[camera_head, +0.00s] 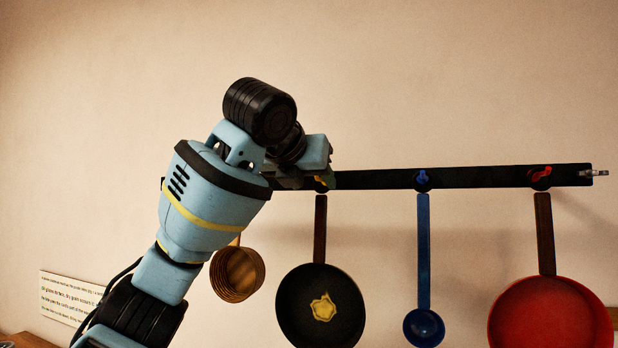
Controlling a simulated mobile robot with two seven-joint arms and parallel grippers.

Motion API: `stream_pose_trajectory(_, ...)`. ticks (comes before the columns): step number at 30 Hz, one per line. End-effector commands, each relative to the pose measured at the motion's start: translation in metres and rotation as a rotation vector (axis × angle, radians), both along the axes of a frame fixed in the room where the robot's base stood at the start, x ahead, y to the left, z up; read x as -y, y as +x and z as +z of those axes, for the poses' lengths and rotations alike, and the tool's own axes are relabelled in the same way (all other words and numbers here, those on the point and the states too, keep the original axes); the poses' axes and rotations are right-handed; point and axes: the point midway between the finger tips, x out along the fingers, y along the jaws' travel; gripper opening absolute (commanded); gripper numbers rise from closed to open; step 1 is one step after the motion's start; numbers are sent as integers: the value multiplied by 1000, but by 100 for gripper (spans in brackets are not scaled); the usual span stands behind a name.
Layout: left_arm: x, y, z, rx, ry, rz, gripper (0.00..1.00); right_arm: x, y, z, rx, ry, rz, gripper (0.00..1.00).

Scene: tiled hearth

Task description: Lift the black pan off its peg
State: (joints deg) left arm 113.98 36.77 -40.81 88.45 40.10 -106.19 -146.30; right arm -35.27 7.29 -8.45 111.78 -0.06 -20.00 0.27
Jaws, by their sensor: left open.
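The black pan (293,303) hangs from a dark rail (376,179) on the wall, its brown handle (320,228) pointing up. A yellow patch (323,307) shows on its face. The pan's yellow peg (326,181) shows just above the handle, partly covered by my left gripper. My left gripper (318,180) is open at the rail, by the peg and above the handle's top end. Its fingers are small and dark here, and I cannot tell whether they touch the peg or handle. My right gripper is not in view.
A blue ladle (424,326) hangs right of the pan under a blue peg (422,177). A red pan (550,315) hangs further right under a red peg (541,173). A sign (68,297) is at lower left.

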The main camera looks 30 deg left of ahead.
Motion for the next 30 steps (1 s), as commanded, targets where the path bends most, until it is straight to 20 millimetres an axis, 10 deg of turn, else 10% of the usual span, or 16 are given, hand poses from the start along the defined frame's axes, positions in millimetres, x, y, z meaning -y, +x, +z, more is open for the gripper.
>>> stream_pose_trajectory(13,-12,53,-23,-2,-2,-1,52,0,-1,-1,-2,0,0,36)
stream_pose_trajectory(26,-14,62,-27,0,0,0,52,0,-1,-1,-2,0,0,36)
stream_pose_trajectory(30,-14,62,-27,0,0,-1,37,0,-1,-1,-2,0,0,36)
